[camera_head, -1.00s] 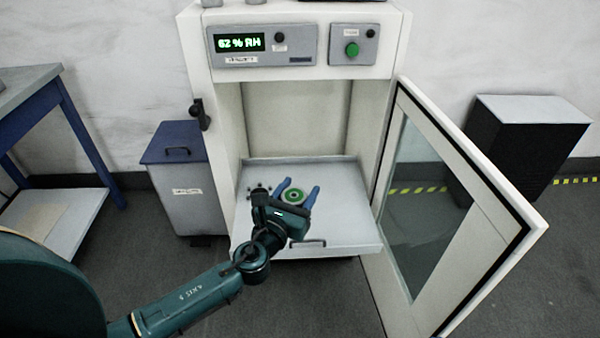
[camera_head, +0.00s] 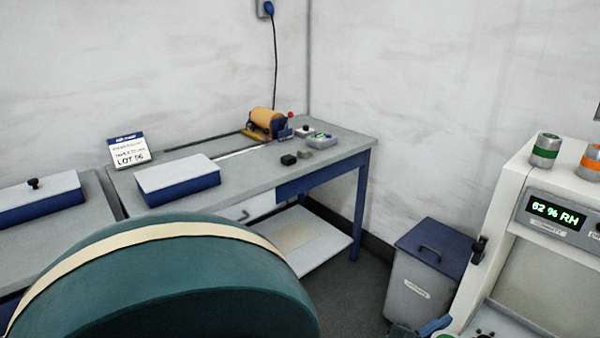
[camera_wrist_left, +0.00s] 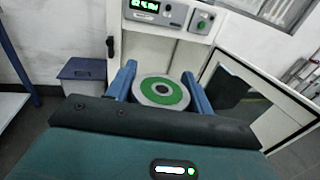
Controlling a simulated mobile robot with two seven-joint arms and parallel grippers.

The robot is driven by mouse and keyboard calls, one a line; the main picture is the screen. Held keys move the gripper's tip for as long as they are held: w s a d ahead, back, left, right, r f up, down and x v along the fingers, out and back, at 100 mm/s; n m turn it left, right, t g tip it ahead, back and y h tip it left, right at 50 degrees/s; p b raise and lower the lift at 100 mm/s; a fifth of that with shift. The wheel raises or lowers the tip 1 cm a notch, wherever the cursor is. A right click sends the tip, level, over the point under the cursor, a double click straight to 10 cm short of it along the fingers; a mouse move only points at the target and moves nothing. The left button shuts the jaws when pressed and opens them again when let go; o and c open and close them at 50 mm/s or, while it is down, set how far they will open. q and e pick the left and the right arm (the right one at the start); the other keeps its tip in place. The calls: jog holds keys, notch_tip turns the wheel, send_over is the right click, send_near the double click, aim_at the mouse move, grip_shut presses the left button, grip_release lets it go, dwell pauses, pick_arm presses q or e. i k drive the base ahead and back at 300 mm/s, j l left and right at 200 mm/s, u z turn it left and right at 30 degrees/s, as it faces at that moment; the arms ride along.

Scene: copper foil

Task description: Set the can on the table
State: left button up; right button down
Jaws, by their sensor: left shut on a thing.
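In the left wrist view, a round can (camera_wrist_left: 160,92) with a grey-white top and a green ring lies between the two blue fingers. My left gripper (camera_wrist_left: 158,80) is shut on it, with a finger on each side. The grey-topped table (camera_head: 250,170) with blue legs stands at the left. My right gripper is in neither view.
On the table are a blue box with a white lid (camera_head: 178,181), a lot sign (camera_head: 129,150), an orange roll (camera_head: 264,118) and small items. A blue-lidded bin (camera_head: 425,275) stands between table and white cabinet (camera_head: 510,200). Cans (camera_head: 545,150) stand on the cabinet.

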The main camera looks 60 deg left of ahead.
aim_at(265, 159)
jog(key=i+j+u, duration=0.1)
jog(key=u, duration=0.3)
jog(key=i+j+u, duration=0.2)
jog(key=u, duration=0.25)
jog(key=i+j+u, duration=0.15)
jog(key=u, duration=0.25)
jog(key=i+j+u, duration=0.25)
jog(key=i, duration=0.4)
jog(key=i+l+u, duration=0.1)
jog(key=i+u, duration=0.2)
jog(key=i, duration=0.85)
